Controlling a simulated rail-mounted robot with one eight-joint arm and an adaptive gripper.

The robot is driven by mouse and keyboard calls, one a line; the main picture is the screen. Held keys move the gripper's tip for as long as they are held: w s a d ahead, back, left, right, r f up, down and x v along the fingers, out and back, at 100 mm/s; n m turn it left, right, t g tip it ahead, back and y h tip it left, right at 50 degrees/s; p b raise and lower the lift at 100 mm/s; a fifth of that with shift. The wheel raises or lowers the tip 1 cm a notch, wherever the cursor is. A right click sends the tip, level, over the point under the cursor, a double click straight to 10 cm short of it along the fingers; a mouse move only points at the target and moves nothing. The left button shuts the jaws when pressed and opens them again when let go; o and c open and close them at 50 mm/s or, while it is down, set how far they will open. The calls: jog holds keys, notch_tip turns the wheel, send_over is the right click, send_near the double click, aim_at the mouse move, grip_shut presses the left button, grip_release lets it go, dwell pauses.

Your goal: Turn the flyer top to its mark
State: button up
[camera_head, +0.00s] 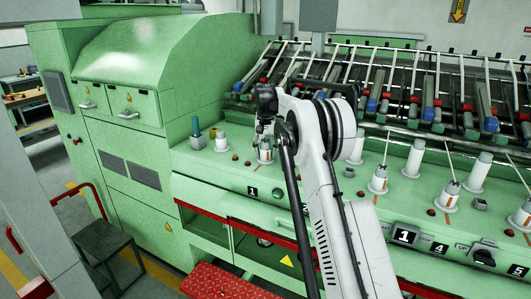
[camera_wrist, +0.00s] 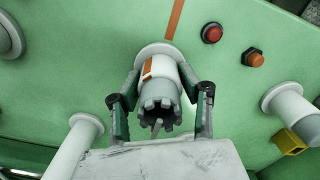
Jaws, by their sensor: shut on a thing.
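The flyer top (camera_wrist: 158,92), a grey-white cylinder with a notched end, stands between the fingers of my gripper (camera_wrist: 160,86) in the wrist view. The fingers are shut on its two sides. An orange mark (camera_wrist: 148,68) shows on the flyer top's collar. An orange stripe (camera_wrist: 175,18) runs on the green panel up to the round base flange. The collar mark sits to the left of the stripe, out of line with it. In the head view my gripper (camera_head: 265,128) is over a white spindle piece (camera_head: 265,154) near number 1, partly hidden by my arm.
A red button (camera_wrist: 212,33) and an orange button (camera_wrist: 254,60) are right of the flyer top. White spindles (camera_wrist: 288,105) and (camera_wrist: 75,145) stand on both sides. The green machine panel (camera_head: 205,165) carries more spindles to the right, with a bobbin rack behind.

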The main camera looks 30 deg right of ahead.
jog(key=m, duration=0.4)
jog(key=shift+m, duration=0.4)
jog(key=m+b, duration=0.1)
jog(key=m, duration=0.4)
jog(key=o, duration=2.2)
jog(key=n, duration=1)
